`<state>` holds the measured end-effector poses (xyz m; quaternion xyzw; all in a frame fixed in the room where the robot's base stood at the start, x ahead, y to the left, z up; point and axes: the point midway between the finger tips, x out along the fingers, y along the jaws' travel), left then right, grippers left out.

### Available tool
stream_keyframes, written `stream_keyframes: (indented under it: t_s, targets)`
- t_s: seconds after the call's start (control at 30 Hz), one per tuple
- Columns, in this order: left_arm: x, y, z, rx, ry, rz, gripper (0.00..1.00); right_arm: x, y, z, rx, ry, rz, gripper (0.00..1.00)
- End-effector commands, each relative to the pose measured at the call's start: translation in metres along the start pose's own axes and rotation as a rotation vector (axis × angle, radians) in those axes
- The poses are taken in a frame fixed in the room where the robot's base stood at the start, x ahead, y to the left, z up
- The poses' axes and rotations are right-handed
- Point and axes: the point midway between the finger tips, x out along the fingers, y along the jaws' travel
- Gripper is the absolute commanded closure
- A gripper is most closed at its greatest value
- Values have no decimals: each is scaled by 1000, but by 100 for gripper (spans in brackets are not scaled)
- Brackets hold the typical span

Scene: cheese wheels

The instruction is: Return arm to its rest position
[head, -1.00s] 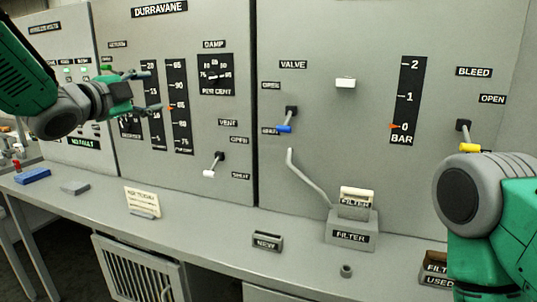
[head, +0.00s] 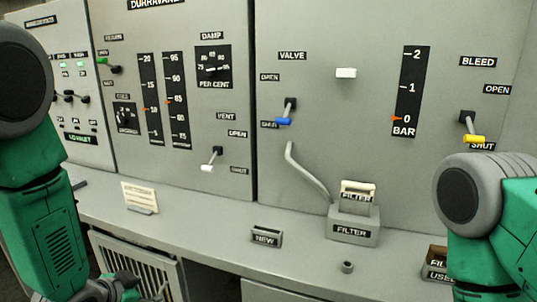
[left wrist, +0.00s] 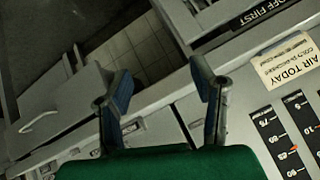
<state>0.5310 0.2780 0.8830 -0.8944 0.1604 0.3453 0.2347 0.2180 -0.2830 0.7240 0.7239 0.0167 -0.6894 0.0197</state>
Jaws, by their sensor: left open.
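My left arm (head: 48,220) hangs folded at the left edge of the head view, in front of the panel. My left gripper (left wrist: 160,82) shows in the left wrist view with its two blue-grey fingers apart and nothing between them. In the head view only part of it shows, low at the bottom left, cut by the frame edge. My right arm (head: 500,215) stands bent at the right edge; its gripper is out of view.
The grey panel (head: 320,30) carries a blue-tipped lever (head: 284,121), a white-tipped lever (head: 208,168) and a yellow-tipped lever (head: 474,139). On the ledge stand a FILTER holder (head: 352,232), a NEW box (head: 266,238), a used-filter box (head: 437,262) and a small card (head: 140,196).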

Motion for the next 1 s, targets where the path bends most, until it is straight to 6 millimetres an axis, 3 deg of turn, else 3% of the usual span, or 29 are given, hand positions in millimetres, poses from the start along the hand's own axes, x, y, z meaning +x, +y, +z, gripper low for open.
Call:
stream_keyframes:
  t_s: [0.03, 0.2, 0.3, 0.4, 0.5, 0.6, 1.0]
  targets:
    - [1, 24, 39, -62, -78, 30, 49, 3, 0, 0, 0, 0, 0, 60]
    - [-18, 95, 147, -264, -332, 88, 49, 8, 0, 0, 0, 0, 0, 60]
    - [-42, 132, 202, -366, -480, 106, 49, 11, 0, 1, 0, 0, 0, 60]
    - [-68, 162, 243, -445, -607, 111, 49, 13, 0, 1, 0, 0, 0, 60]
    - [-89, 182, 268, -497, -696, 111, 49, 14, 0, 1, 0, 0, 0, 60]
    - [-102, 192, 282, -524, -746, 109, 49, 15, 0, 1, 0, 0, 0, 60]
    - [-105, 194, 285, -533, -760, 107, 49, 15, 0, 1, 0, 0, 0, 60]
